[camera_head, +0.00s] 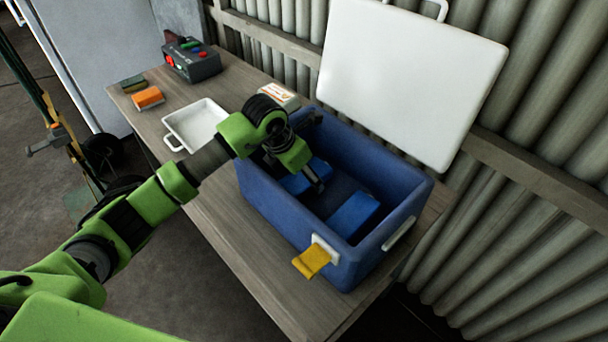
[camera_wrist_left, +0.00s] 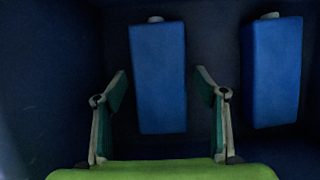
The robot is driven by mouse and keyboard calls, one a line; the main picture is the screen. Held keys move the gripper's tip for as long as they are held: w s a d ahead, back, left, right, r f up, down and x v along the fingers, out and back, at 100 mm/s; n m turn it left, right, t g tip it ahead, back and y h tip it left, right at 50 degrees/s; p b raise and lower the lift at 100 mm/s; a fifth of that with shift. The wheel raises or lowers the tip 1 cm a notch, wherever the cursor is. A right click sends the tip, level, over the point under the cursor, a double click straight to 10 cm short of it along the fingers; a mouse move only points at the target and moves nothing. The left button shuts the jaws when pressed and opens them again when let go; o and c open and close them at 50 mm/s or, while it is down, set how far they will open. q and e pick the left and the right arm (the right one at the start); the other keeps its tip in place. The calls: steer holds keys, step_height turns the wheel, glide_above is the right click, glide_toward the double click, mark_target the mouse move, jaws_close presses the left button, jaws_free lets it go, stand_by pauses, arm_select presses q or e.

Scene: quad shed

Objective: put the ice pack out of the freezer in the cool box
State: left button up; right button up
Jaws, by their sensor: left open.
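The blue cool box (camera_head: 270,213) stands on the wooden table with its white lid (camera_head: 410,80) raised against the wall. Two blue ice packs lie inside it. One ice pack (camera_head: 353,214) is toward the right end, and the other ice pack (camera_head: 304,177) is by my left gripper (camera_head: 318,188). In the left wrist view, one ice pack (camera_wrist_left: 158,80) lies between the two open fingers of my left gripper (camera_wrist_left: 159,92), with a gap on each side. The other ice pack (camera_wrist_left: 272,72) is to the right, outside the fingers. My right gripper is not in view.
A white tray (camera_head: 172,142), an orange block (camera_head: 147,98), a grey box with coloured buttons (camera_head: 192,62) and a small white packet (camera_head: 279,94) are on the table (camera_head: 232,250). A corrugated wall stands behind.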

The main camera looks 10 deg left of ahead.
arm_select(q)
steer(key=b+v, duration=0.1)
steer(key=v, duration=1)
steer(key=shift+s+r, duration=0.15)
steer(key=shift+r, duration=0.1)
steer(key=shift+a, duration=0.15)
